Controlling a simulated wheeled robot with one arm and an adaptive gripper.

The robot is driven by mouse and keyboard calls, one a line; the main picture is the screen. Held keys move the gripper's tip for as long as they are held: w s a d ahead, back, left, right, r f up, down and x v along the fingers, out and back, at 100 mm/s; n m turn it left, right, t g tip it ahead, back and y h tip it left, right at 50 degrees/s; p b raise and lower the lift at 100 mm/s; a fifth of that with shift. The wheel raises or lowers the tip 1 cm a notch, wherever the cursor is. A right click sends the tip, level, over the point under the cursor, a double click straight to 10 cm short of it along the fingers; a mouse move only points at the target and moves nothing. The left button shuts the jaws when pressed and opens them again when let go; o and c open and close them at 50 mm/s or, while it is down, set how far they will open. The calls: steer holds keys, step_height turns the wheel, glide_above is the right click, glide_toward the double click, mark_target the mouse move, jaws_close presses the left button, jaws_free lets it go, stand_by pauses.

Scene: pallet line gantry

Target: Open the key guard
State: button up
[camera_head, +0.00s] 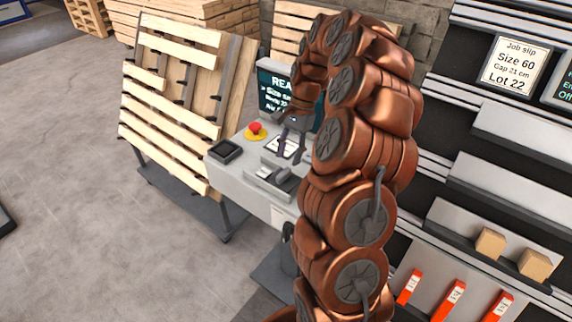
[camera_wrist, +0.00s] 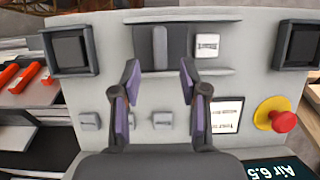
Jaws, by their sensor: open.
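What looks like the key guard is a dark grey cover (camera_wrist: 142,47) with a raised strip, in a recess on the grey console, at the top middle of the wrist view. It seems to lie closed, but I cannot be sure. A white plate (camera_wrist: 207,44) with a small dark symbol sits to its right. In the head view the cover (camera_head: 284,179) shows partly beside my arm. My gripper (camera_wrist: 160,76) is open and empty, its two fingers apart over the console just below the cover in the wrist view. It also hangs above the console in the head view (camera_head: 289,154).
A screen (camera_head: 270,92) rises behind. A slatted pallet (camera_head: 175,95) stands left.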

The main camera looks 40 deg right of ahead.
steer(key=v, duration=0.6)
steer(key=shift+r, duration=0.2)
steer(key=shift+d, duration=0.1)
stand_by(0.3)
steer(key=s+a+r+n+h, duration=0.15)
steer(key=s+a+n, duration=0.3)
steer(key=a, duration=0.45)
steer(key=s+a+r+n+h, duration=0.1)
steer(key=s+a+r+n, duration=0.25)
steer(key=s+a, duration=0.45)
steer(key=s+a+f+n+h, duration=0.1)
steer(key=s+a+f+n, duration=0.2)
steer(key=s, duration=0.5)
steer(key=s+a+f+n, duration=0.3)
steer(key=s, duration=0.5)
steer(key=shift+s+f+g+h, duration=0.15)
steer(key=shift+f+g+h, duration=0.05)
steer(key=shift+g+h, duration=0.15)
